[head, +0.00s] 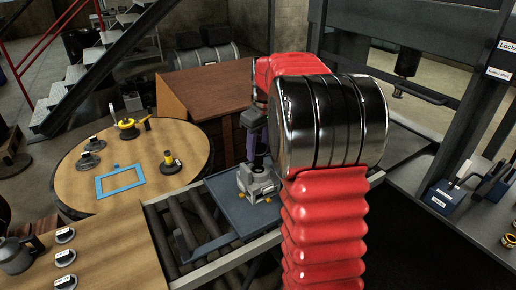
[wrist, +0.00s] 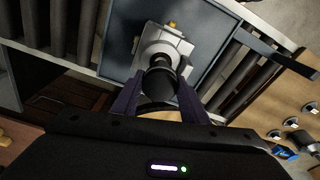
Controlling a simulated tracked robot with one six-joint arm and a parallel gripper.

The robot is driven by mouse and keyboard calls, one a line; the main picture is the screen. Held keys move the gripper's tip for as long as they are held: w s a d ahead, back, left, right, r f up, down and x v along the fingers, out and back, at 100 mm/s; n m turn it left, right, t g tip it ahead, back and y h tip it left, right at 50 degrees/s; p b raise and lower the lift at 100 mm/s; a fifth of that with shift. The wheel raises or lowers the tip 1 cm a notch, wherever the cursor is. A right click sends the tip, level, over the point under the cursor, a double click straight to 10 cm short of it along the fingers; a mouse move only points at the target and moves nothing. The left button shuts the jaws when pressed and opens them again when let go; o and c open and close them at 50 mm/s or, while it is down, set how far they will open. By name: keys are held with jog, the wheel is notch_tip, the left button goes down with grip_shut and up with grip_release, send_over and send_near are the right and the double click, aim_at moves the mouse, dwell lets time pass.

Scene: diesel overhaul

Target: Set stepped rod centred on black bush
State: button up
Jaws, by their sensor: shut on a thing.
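My gripper (wrist: 157,98) points down with its purple fingers shut on a dark, round stepped rod (wrist: 155,90). The rod stands upright between the fingers, seen nearly end-on in the wrist view. Just beyond it is a pale grey block (wrist: 168,44) with a black round part, apparently the black bush (wrist: 160,61), at its middle. In the head view my gripper (head: 256,150) is right above the grey block (head: 258,186). The rod's lower end overlaps the bush in the wrist view. I cannot tell whether they touch or are centred; fingers and arm hide the contact.
The block stands on a blue tray (head: 228,200) on a roller conveyor (head: 180,232). A round wooden table (head: 130,190) with a blue frame (head: 120,181) and small parts is at left. A dark press frame (head: 440,60) and a bench with blue blocks (head: 445,197) are at right.

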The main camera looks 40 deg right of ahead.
jog(key=shift+f, duration=1.2)
dwell(0.8)
jog(key=o, duration=1.1)
jog(key=shift+o, duration=0.5)
jog(key=shift+f, duration=0.1)
jog(key=o, duration=0.3)
jog(key=shift+r, duration=4.6)
